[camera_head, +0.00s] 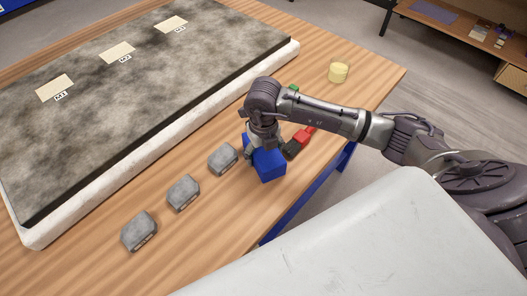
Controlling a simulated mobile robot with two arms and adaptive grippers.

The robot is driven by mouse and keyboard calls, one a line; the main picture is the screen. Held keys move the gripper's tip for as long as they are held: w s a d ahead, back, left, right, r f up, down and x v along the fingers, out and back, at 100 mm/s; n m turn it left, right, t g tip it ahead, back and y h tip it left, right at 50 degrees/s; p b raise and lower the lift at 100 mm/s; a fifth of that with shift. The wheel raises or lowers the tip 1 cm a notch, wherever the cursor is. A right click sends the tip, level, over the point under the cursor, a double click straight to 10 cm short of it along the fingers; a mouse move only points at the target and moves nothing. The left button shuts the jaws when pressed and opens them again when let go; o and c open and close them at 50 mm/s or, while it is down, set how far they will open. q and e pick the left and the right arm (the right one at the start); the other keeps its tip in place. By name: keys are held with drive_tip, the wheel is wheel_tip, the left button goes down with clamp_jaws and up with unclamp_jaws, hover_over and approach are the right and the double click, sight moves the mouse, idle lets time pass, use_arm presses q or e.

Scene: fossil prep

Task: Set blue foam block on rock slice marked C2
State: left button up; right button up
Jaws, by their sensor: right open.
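The blue foam block (269,169) sits on the wooden table near its front edge, to the right of the row of rock slices. My right gripper (260,150) points down over the block, open, with its fingers close around the block's far part; contact cannot be told. Three grey rock slices stand in a row: a near one (139,231), a middle one (184,193) and a far one (223,159) just left of the block. Their small labels are too small to read, so I cannot tell which is C2. My left gripper is not in view.
A large grey slab in a white jacket (150,175) fills the table's back left, with three cream cards on it. A red and black tool (301,141) lies right of the block. A yellow round object (339,72) stands farther back. Table between them is clear.

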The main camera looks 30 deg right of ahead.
drive_tip(key=c, duration=0.7)
drive_tip(key=shift+c, duration=0.2)
